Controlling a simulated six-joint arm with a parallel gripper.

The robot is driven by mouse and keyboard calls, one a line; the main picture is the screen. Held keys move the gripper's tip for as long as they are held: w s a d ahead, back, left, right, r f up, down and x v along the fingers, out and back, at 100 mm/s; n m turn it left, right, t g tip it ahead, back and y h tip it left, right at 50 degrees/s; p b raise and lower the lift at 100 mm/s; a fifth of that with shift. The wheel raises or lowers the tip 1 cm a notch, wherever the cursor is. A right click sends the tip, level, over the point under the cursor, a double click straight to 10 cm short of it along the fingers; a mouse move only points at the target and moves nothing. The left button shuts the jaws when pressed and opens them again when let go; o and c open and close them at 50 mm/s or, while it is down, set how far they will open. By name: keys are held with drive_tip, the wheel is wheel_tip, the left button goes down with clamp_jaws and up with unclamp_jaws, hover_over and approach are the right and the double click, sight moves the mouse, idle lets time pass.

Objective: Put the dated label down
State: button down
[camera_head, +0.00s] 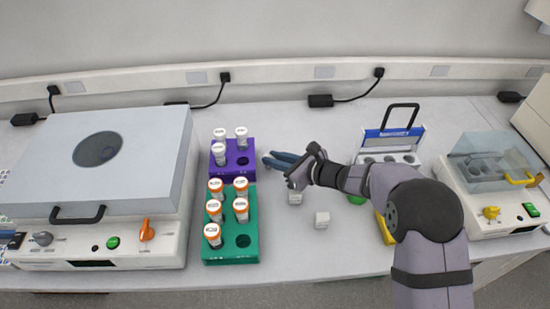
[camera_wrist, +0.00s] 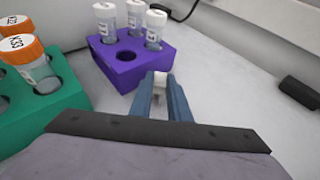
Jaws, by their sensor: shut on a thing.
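My gripper (camera_head: 270,160) is above the bench just right of the purple rack (camera_head: 233,174). In the wrist view, its blue fingers (camera_wrist: 161,84) are shut on a small white label block (camera_wrist: 160,77), close to the right side of the purple rack (camera_wrist: 140,68). Any writing on the block is not readable, and I cannot tell whether it touches the bench. Two more small white blocks sit on the bench, one (camera_head: 295,198) below my wrist and one (camera_head: 322,219) farther to the front.
The purple rack holds white-capped vials; the green rack (camera_head: 228,249) in front holds several orange-capped vials. A large lidded machine (camera_head: 100,160) stands left. A blue-and-white carrier (camera_head: 389,146) and a clear-lidded device (camera_head: 492,175) stand right. Bench behind my gripper is clear up to a black plug (camera_head: 320,101).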

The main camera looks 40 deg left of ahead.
drive_tip(key=shift+f, duration=0.15)
drive_tip(key=shift+f, duration=0.15)
drive_tip(key=c, duration=1.7)
unclamp_jaws()
drive_tip(key=shift+o, duration=0.2)
drive_tip(key=shift+r, duration=0.2)
drive_tip(key=b+v, duration=0.3)
drive_tip(key=v, duration=0.9)
drive_tip(key=shift+f, duration=0.1)
